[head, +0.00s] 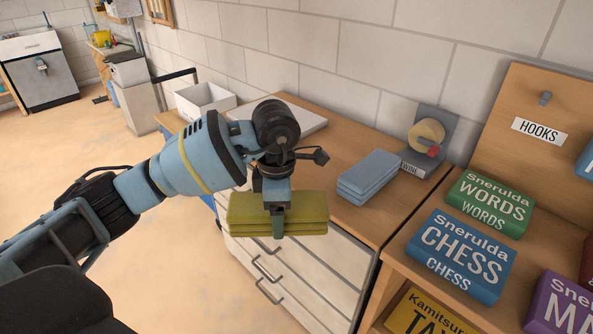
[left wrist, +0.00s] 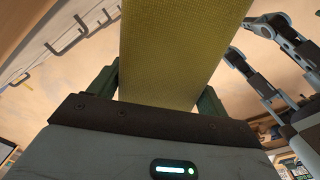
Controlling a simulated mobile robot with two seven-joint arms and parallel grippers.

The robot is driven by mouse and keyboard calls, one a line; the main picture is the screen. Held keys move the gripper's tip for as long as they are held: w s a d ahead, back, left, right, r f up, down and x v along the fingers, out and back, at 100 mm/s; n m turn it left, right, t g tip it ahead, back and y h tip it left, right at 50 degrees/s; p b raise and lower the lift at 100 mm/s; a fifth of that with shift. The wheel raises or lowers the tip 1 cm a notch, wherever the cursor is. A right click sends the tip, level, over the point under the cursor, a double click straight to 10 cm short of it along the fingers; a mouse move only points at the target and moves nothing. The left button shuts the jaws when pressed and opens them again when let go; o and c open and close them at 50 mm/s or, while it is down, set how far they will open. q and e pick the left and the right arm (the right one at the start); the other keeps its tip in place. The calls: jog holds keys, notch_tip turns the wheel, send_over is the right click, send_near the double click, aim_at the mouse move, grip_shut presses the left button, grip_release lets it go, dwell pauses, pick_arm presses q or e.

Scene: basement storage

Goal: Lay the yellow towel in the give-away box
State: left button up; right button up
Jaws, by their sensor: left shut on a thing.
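The folded yellow towel (head: 299,213) hangs level in the middle of the head view. My left gripper (head: 278,222) is shut on it, with a finger showing across its front side. The towel (left wrist: 170,45) also fills the upper middle of the left wrist view, between the gripper's sides. In the head view it is held in front of the wooden-topped cabinet, over its drawer fronts. An open white box (head: 198,95) stands at the cabinet's far left end, behind my arm. No label shows on it, so I cannot tell whether it is the give-away box. My right gripper does not show.
A folded blue towel (head: 368,177) lies on the cabinet top (head: 340,140). A flat white board (head: 301,119) lies between box and blue towel. Shelves with game boxes (head: 460,255) stand at right.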

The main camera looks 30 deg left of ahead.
pick_arm(q)
jog(key=f+m, duration=0.1)
jog(key=m, duration=0.1)
jog(key=s+f+m+p, duration=0.1)
jog(key=m, duration=0.2)
jog(key=s+d+f+m+p, duration=0.1)
jog(key=m, duration=0.2)
jog(key=shift+s+f, duration=0.2)
jog(key=s+d+f+m+p, duration=0.2)
jog(key=s+m, duration=0.4)
jog(key=m, duration=0.9)
notch_tip(320, 180, down, 2)
jog(key=shift+s+f+m+p, duration=0.25)
jog(key=shift+s+m+p, duration=0.15)
jog(key=shift+p, duration=0.4)
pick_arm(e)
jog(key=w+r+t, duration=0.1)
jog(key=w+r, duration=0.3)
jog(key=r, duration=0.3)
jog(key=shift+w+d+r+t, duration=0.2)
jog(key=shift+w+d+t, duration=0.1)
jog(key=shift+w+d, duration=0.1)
pick_arm(q)
jog(key=shift+w, duration=0.1)
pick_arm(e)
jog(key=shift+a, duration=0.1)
